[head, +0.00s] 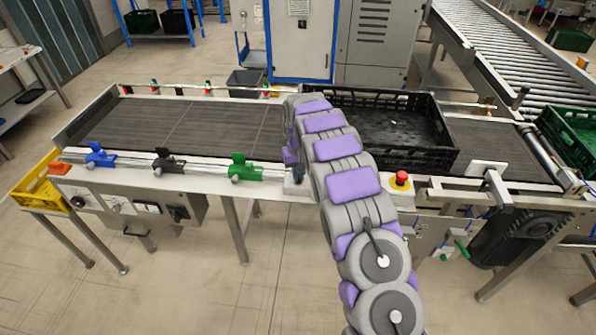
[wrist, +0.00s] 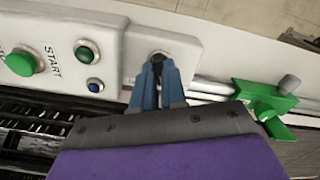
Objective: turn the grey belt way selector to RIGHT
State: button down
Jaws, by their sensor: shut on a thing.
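In the wrist view the selector (wrist: 160,55) sits on the pale control box, at the end beyond the START button. Only its round collar and a dark part of the knob show between my fingers. My gripper (wrist: 158,70) has its two blue fingers closed on the knob from the lower side. Which way the selector points cannot be made out. In the head view my arm covers most of the gripper and the selector, near the front rail of the belt.
A green clamp (wrist: 265,100) is on the rail close by. A black crate (head: 440,155) stands on the belt (head: 190,125). A red emergency button (head: 401,179) is right of my arm.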

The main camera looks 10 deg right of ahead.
jog(key=m+p, duration=0.3)
jog(key=m, duration=0.2)
jog(key=shift+s+p, duration=0.1)
jog(key=shift+p, duration=0.2)
jog(key=m+p, duration=0.2)
jog(key=m, duration=0.3)
jog(key=shift+f, duration=0.1)
dwell(0.3)
jog(key=c, duration=1.2)
grip_release()
jog(key=shift+a+r+p, duration=0.1)
jog(key=shift+r+p, duration=0.8)
jog(key=shift+r, duration=7.75)
